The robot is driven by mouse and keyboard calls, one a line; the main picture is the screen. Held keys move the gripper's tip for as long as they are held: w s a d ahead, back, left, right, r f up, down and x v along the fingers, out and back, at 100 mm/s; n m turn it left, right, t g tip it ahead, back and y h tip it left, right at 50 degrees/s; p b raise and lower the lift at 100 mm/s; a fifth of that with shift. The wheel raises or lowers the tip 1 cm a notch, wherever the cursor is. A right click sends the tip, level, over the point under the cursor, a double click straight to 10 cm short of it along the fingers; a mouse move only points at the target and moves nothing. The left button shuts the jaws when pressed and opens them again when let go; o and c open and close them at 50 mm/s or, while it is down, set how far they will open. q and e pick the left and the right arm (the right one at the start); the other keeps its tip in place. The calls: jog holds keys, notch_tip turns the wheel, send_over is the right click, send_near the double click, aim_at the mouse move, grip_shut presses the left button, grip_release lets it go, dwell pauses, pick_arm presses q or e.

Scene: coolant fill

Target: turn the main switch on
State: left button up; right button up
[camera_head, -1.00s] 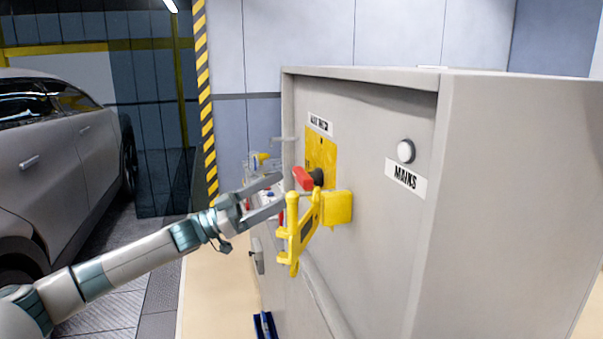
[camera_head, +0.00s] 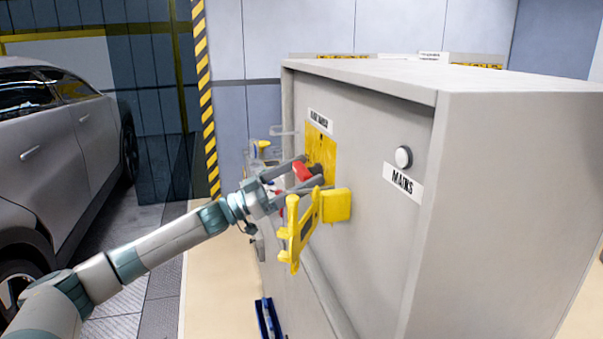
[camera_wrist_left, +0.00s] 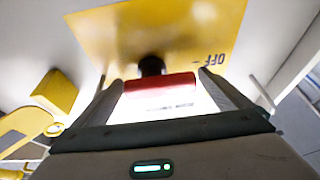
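The main switch is a red handle (camera_head: 302,171) on a black hub (camera_head: 318,170), on a yellow plate (camera_head: 322,148) on the grey cabinet's front. My left gripper (camera_head: 311,170) is at the handle, its fingers spread and pointing toward the plate. In the left wrist view the red handle (camera_wrist_left: 160,86) lies between the two fingers, one near each end; I cannot tell whether they touch it. "OFF" is printed on the plate (camera_wrist_left: 180,30) there. A round whitish lamp (camera_head: 404,157) sits above the "MAINS" label (camera_head: 402,181). My right gripper is not in view.
A yellow bracket (camera_head: 300,228) and yellow block (camera_head: 336,205) stick out from the cabinet (camera_head: 365,250) just below the switch, close to my left gripper. A grey car (camera_head: 60,150) stands at the left.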

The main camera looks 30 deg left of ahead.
pick_arm(q)
jog(key=c, duration=0.9)
jog(key=shift+o, duration=0.2)
jog(key=shift+m+g+h, duration=0.3)
jog(key=shift+m, duration=0.4)
jog(key=shift+r+m+g+h+b, duration=0.1)
jog(key=shift+m+g+h+b, duration=0.2)
jog(key=shift+m+g+b, duration=0.4)
jog(key=m, duration=0.2)
jog(key=m+g+h, duration=0.1)
jog(key=m, duration=0.1)
jog(key=m+g+b, duration=0.1)
jog(key=m, duration=0.1)
jog(key=shift+r+h, duration=0.25)
jog(key=shift+h, duration=0.05)
jog(key=m+g, duration=0.1)
jog(key=m, duration=0.2)
jog(key=m+g+b, duration=0.1)
jog(key=m+g, duration=0.1)
jog(key=m, duration=0.2)
jog(key=shift+s+d+r, duration=0.15)
jog(key=shift+r, duration=0.05)
jog(key=m+g+b, duration=0.1)
jog(key=m, duration=0.3)
jog(key=shift+s+d, duration=0.1)
jog(key=shift+d, duration=0.05)
jog(key=shift+s+d+m+g+y, duration=0.1)
jog(key=shift+m+g+y, duration=0.55)
jog(key=shift+m, duration=0.75)
